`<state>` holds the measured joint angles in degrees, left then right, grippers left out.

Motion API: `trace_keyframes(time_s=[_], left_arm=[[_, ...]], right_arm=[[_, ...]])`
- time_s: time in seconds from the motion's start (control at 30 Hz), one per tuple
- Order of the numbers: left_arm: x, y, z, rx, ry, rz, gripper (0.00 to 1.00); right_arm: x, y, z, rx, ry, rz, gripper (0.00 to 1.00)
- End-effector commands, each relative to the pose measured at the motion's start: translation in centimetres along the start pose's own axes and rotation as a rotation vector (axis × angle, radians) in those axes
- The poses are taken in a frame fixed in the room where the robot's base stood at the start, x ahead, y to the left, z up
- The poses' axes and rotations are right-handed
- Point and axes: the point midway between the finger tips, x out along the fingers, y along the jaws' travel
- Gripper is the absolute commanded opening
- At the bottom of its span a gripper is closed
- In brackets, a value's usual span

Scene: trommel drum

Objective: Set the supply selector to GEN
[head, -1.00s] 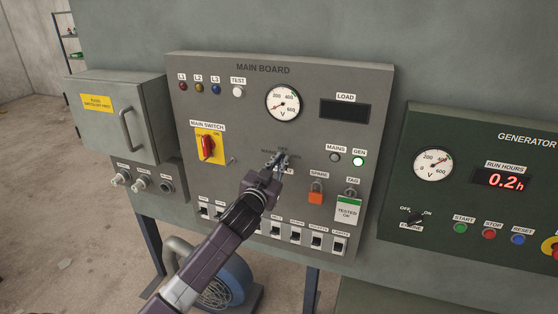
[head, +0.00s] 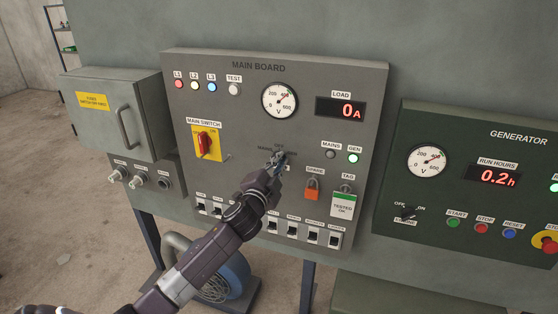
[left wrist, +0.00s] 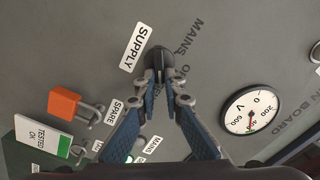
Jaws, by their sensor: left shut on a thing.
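The supply selector is a small dark knob in the middle of the main board (head: 235,103); it shows in the left wrist view (left wrist: 157,60) beside its SUPPLY label (left wrist: 137,46). My left gripper (head: 277,158) is shut on the knob, with its fingertips closed around it in the left wrist view (left wrist: 163,84). The knob's exact pointing is hard to read. The GEN lamp (head: 353,158) glows green and the MAINS lamp (head: 330,154) is dark. My right gripper is out of view.
The L1, L2 and L3 lamps (head: 194,85) are lit. The load display (head: 341,107) reads 0A. An orange padlock (head: 312,190) and a TESTED OK tag (head: 343,206) hang right of my gripper. Breaker switches (head: 293,232) line the bottom. The generator panel (head: 460,265) stands at the right.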

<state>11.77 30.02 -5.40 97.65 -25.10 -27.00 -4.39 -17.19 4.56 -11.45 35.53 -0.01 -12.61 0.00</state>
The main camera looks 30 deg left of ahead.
Motion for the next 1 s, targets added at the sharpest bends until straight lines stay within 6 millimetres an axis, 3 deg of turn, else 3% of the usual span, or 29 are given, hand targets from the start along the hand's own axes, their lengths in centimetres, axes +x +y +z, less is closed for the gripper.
trace_keyframes(time_s=[0.63,0.67,0.8,1.0], left_arm=[[-0.01,0.13,0.01,0.050,0.000,0.001,0.00],[-0.01,0.14,0.01,0.049,0.000,0.001,0.12],[-0.01,0.13,0.00,0.048,0.000,0.001,0.26],[-0.01,0.11,0.00,0.047,0.000,0.001,0.26]], right_arm=[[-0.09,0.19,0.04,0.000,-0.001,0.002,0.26],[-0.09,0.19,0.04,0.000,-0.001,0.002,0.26],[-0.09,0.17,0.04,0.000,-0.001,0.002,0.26],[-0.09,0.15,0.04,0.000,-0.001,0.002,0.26]])
